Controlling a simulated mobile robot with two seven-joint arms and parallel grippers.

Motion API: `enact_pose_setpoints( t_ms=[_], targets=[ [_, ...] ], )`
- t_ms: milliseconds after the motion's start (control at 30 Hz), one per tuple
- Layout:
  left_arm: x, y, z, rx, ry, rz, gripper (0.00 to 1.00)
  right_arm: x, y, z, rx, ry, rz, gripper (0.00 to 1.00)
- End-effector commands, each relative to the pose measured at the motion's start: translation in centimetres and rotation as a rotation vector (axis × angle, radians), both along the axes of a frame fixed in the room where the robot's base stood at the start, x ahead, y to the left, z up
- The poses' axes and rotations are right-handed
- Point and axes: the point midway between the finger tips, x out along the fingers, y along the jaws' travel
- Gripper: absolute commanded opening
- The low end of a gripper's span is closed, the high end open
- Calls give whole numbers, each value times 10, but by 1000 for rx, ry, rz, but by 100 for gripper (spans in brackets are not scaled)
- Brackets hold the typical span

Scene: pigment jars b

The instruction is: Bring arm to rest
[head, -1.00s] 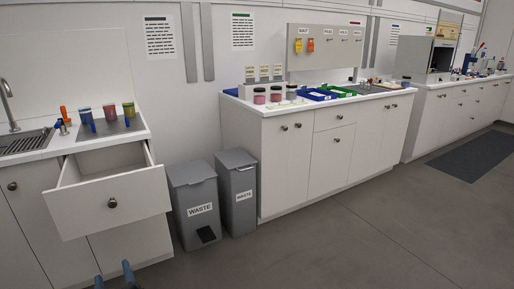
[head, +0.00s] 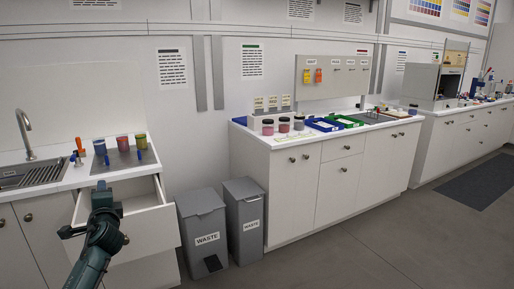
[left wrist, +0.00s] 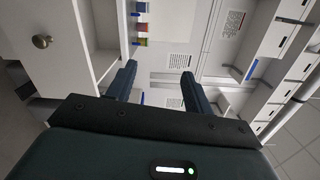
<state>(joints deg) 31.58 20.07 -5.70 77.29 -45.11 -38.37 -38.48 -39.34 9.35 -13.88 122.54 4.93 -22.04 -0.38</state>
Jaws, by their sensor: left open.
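My left arm (head: 99,235) rises from the lower left of the head view, in front of the open drawer (head: 150,229). In the left wrist view my left gripper (left wrist: 158,85) is open. Its two blue-grey fingers stand wide apart with nothing between them. In the head view I cannot make out the fingers clearly. The drawer front also shows at the upper left of the wrist view (left wrist: 45,65). My right gripper is in neither view.
Capped jars, one of them orange-red (head: 122,143), stand on the counter above the drawer, near a sink (head: 30,176). Two grey waste bins (head: 203,225) (head: 244,215) stand right of the drawer. A second counter (head: 290,141) holds jars and blue and green trays. The floor in front is clear.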

Motion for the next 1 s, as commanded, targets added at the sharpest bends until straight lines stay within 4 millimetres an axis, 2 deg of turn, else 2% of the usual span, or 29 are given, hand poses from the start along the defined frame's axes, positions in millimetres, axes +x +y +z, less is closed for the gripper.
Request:
enact_pose_setpoints(
  t_ms=[100,200,467,500,667,767,867,967,1000],
  targets=[
    [14,-26,-13,-390,-140,-137,52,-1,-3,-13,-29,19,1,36],
    [21,-46,-18,-689,-240,-220,52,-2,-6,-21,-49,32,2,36],
    [30,-85,-12,-1350,-438,-353,52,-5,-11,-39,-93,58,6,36],
    [21,-94,-33,-1357,-406,-345,52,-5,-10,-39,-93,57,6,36],
    [-14,-126,-91,-1380,-309,-337,52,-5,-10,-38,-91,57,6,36],
    [-44,-149,-130,-1406,-243,-327,52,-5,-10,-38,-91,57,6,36],
    [-84,-175,-171,-1443,-166,-312,52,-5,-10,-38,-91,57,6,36],
    [-138,-206,-212,-1494,-81,-290,52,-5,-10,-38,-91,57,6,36],
    [-162,-218,-227,-1518,-46,-278,52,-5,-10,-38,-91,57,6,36]
  ],
)
